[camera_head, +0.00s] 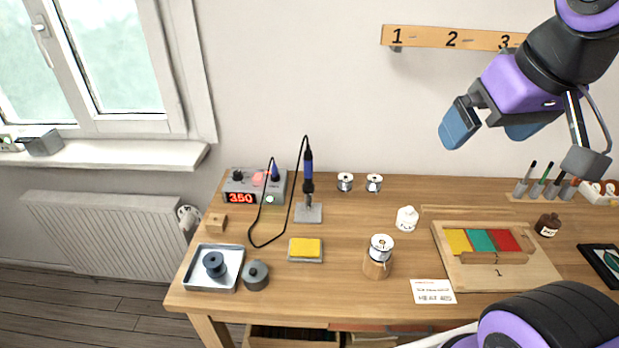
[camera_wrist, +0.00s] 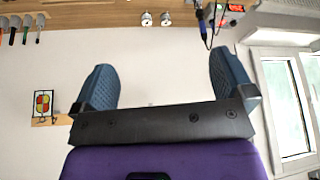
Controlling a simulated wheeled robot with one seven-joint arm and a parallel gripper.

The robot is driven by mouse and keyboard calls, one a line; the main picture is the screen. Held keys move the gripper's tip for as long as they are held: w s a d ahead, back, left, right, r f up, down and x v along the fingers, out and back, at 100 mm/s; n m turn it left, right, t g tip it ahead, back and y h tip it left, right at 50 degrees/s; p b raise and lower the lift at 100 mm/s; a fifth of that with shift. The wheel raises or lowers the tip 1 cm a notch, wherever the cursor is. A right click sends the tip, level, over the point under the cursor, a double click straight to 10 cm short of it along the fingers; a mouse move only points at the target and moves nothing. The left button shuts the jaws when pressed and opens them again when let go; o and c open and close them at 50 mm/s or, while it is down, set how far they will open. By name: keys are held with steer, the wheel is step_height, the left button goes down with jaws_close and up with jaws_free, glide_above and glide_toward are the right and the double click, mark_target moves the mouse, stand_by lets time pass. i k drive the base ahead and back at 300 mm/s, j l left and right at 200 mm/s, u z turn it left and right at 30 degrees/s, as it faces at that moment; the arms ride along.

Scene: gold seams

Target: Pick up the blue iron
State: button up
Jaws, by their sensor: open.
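The blue iron (camera_head: 308,165) is a soldering iron with a blue and black handle. It stands upright in a grey stand (camera_head: 308,213) near the back of the bench, and a black cord arches from its top to the station (camera_head: 255,187). My gripper (camera_head: 488,132) is open and empty, high in front of the wall, well above and to the right of the iron. Its two blue fingers spread wide in the wrist view (camera_wrist: 165,80), with only wall between them. The iron seems to show in the wrist view (camera_wrist: 203,24) near the top, small and partly cut off.
Two small metal spools (camera_head: 345,181) stand right of the iron. A yellow sponge (camera_head: 305,248) lies in front of it. A metal tray (camera_head: 213,267), a wooden jar (camera_head: 377,262), a white pot (camera_head: 407,219) and a wooden board (camera_head: 510,273) occupy the bench. A numbered rail (camera_head: 450,38) hangs on the wall.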

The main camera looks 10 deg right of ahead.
mark_target(308, 184)
steer(key=i+j+z, duration=0.2)
steer(key=j, duration=0.25)
steer(key=j+z, duration=0.15)
steer(key=j, duration=0.3)
steer(key=i+j+z, duration=0.2)
steer(key=j, duration=0.3)
steer(key=k, duration=0.1)
